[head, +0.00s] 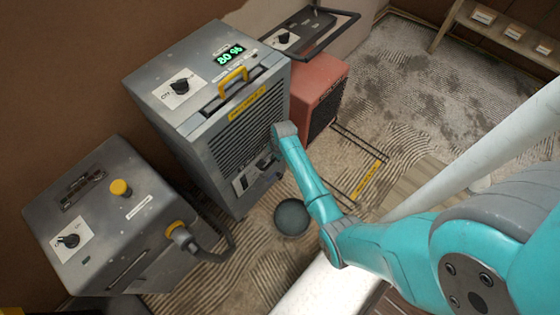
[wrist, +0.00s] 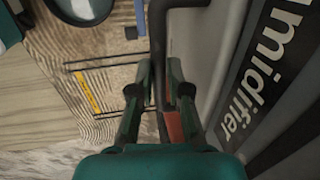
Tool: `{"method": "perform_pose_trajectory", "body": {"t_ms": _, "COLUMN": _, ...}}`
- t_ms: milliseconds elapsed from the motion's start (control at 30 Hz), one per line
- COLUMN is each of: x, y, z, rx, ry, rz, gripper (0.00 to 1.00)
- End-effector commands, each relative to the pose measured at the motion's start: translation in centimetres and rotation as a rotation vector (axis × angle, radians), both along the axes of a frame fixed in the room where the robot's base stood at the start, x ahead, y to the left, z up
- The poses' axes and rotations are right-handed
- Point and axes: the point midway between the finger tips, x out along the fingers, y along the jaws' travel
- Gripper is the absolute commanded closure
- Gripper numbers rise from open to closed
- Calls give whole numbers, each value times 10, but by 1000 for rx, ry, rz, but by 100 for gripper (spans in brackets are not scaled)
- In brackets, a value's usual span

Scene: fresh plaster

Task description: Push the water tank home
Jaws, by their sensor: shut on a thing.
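The grey dehumidifier (head: 215,110) stands against the wall in the head view, with a green 80 % display on top. The water tank seems to be low in its front, around a dark recess with a small pale label (head: 241,183). My arm hides part of it, and how far in it sits cannot be told. In the wrist view my gripper (wrist: 160,90) is shut on a dark upright bar (wrist: 158,45), which looks like a handle and bends right at the top. The dehumidifier's lettered side (wrist: 250,90) is close on the right. My fingertips are hidden in the head view.
A grey machine with a hose (head: 115,215) stands at left. A round bucket (head: 291,217) sits on the floor beside my arm. A red unit (head: 320,85) stands behind the dehumidifier. A marked floor frame with a yellow label (head: 368,181) lies right of my forearm, looking empty.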

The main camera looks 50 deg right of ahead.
Motion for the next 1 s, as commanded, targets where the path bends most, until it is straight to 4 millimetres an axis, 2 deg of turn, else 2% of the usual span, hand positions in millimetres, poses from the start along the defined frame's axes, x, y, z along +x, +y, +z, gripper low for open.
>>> {"method": "perform_pose_trajectory", "body": {"t_ms": 300, "x": 6, "y": 0, "z": 0, "rx": -1, "ry": -7, "rz": 0, "gripper": 100}}
{"method": "perform_pose_trajectory", "body": {"t_ms": 333, "x": 6, "y": 0, "z": 0, "rx": -2, "ry": -8, "rz": 0, "gripper": 81}}
{"method": "perform_pose_trajectory", "body": {"t_ms": 400, "x": 6, "y": 0, "z": 1, "rx": -2, "ry": -8, "rz": 0, "gripper": 64}}
{"method": "perform_pose_trajectory", "body": {"t_ms": 433, "x": 6, "y": 0, "z": 1, "rx": -2, "ry": -7, "rz": 0, "gripper": 59}}
{"method": "perform_pose_trajectory", "body": {"t_ms": 767, "x": 4, "y": 0, "z": 2, "rx": -1, "ry": -4, "rz": 0, "gripper": 59}}
{"method": "perform_pose_trajectory", "body": {"t_ms": 867, "x": 3, "y": 0, "z": 8, "rx": -2, "ry": -5, "rz": 0, "gripper": 59}}
{"method": "perform_pose_trajectory", "body": {"t_ms": 1000, "x": 0, "y": 0, "z": 28, "rx": -2, "ry": -6, "rz": 0, "gripper": 59}}
